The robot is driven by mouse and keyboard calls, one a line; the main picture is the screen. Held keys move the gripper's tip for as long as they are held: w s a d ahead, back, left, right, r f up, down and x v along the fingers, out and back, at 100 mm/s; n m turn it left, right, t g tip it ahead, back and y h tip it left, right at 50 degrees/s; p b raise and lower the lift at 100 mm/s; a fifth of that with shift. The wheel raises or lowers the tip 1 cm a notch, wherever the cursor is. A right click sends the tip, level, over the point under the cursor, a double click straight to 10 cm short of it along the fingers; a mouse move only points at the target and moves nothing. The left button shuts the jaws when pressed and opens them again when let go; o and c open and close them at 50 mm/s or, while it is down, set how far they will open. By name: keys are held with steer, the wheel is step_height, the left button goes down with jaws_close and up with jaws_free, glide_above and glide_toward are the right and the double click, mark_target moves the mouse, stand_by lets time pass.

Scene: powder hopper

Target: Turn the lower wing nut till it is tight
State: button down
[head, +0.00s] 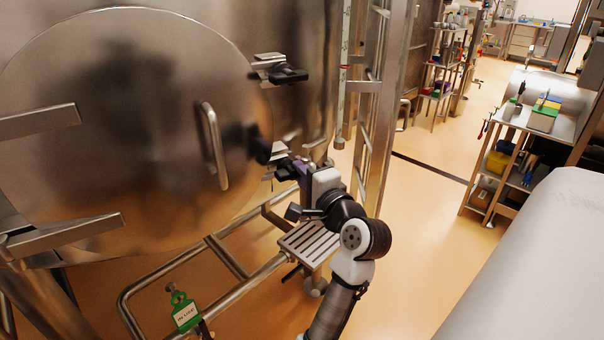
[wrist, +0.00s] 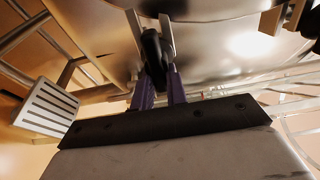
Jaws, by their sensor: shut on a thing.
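The lower wing nut (wrist: 152,48) is black and sits at the edge of the hopper's round steel door. In the wrist view it stands between the two purple fingers of my gripper (wrist: 160,75), which are shut on it. In the head view my gripper (head: 290,170) reaches the door's lower right edge, and its fingers mostly hide this nut. The upper wing nut (head: 288,74), also black, sits on its bracket higher on the door's right edge, clear of my gripper. How tight the lower nut is cannot be told.
The round door (head: 110,130) has a bar handle (head: 214,145) left of my gripper. A steel ladder (head: 375,110) stands close on the right. A slatted step (head: 308,243) and tube rails lie below. A green tag (head: 184,312) hangs lower left.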

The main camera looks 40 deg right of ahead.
stand_by(0.4)
steer(key=c, duration=1.4)
jaws_free()
steer(key=shift+s, duration=0.1)
steer(key=b+v, duration=0.4)
steer(key=v, duration=0.9)
steer(key=shift+s, duration=0.35)
